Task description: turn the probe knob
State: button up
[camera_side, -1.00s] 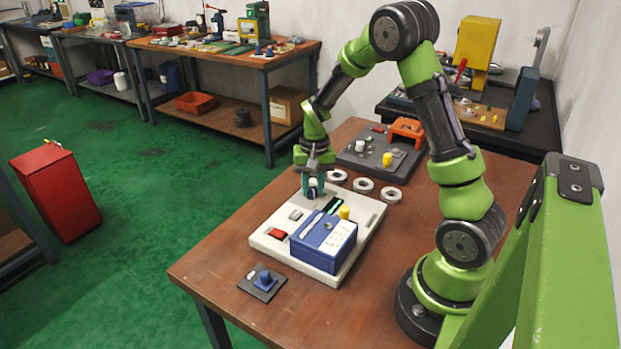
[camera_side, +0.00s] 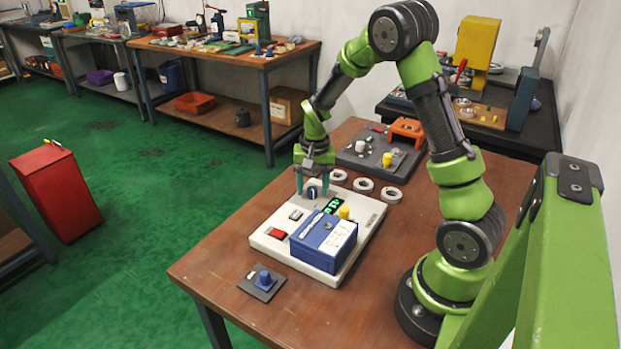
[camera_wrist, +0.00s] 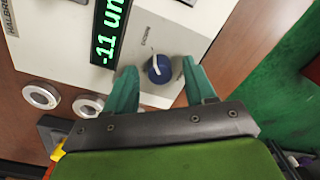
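The probe knob (camera_wrist: 159,69) is a round blue knob with a white pointer line, on the pale panel of the instrument (camera_side: 268,243). In the side view the knob (camera_side: 314,190) shows at the panel's far end. My gripper (camera_wrist: 160,74) is open, with one teal finger on each side of the knob and a gap on both sides. In the side view my gripper (camera_side: 312,186) straddles the knob from above. The display (camera_wrist: 109,30) beside the knob shows green characters reading "-11 um", partly cut off.
A blue box (camera_side: 322,245) and a yellow knob (camera_side: 345,212) stand on the instrument. Several white rings (camera_side: 363,185) lie behind it. A grey plate with a blue knob (camera_side: 264,279) lies in front. A dark tray (camera_side: 374,160) is farther back.

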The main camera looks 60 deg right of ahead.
aim_at(315, 188)
notch_tip(315, 188, up, 17)
jog(key=shift+s+d, duration=0.15)
jog(key=shift+s, duration=0.1)
dwell(0.4)
jog(key=shift+f, duration=0.1)
jog(key=s+a+r+n+t+y, duration=0.1)
jog(key=s+a+r+n+t, duration=0.1)
jog(key=s+a, duration=0.4)
jog(key=s+a+r+n+t, duration=0.1)
jog(key=s+a+n+t, duration=0.3)
jog(key=s+a, duration=0.3)
jog(key=a+n, duration=0.1)
jog(key=a, duration=0.4)
jog(key=shift+r+t+y, duration=0.4)
